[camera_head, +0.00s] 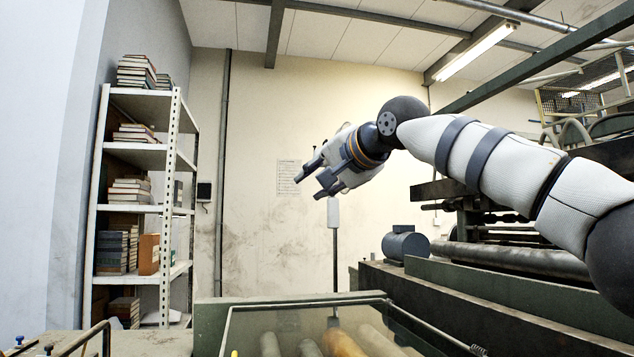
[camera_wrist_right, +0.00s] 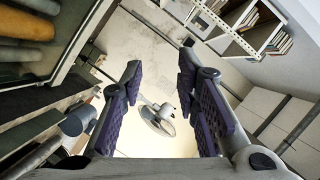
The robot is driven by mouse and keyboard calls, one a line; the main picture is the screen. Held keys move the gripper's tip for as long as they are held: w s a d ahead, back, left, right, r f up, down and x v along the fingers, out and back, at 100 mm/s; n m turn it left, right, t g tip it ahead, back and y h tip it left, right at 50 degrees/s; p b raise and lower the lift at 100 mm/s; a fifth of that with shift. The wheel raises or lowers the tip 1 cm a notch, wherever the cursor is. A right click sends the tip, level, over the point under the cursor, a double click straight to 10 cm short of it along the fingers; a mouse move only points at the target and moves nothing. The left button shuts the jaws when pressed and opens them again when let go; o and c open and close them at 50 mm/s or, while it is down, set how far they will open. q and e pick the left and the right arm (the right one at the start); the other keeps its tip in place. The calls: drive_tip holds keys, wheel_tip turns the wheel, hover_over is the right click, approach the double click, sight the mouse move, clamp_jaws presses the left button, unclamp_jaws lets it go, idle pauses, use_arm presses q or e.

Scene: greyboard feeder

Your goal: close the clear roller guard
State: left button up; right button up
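The clear roller guard (camera_head: 250,325) shows at the bottom of the head view as a see-through panel with a thin metal frame. Several grey rollers and one orange roller (camera_head: 343,343) show through or under it. Its near part is cut off by the picture edge, and I cannot tell how far it is tilted. My right gripper (camera_head: 312,183) is high above the guard, apart from it, with its fingers spread. In the right wrist view its two fingers (camera_wrist_right: 160,58) are wide apart with nothing between them. My left gripper is out of view.
A white shelf rack (camera_head: 148,207) with books stands at the left. A grey motor (camera_head: 405,245) and a long metal roller (camera_head: 510,257) sit on the machine at the right. A thin pole (camera_head: 335,260) stands behind the guard. The air around my right gripper is clear.

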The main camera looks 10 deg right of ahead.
drive_tip(key=shift+s, duration=0.1)
drive_tip(key=v, duration=1.2)
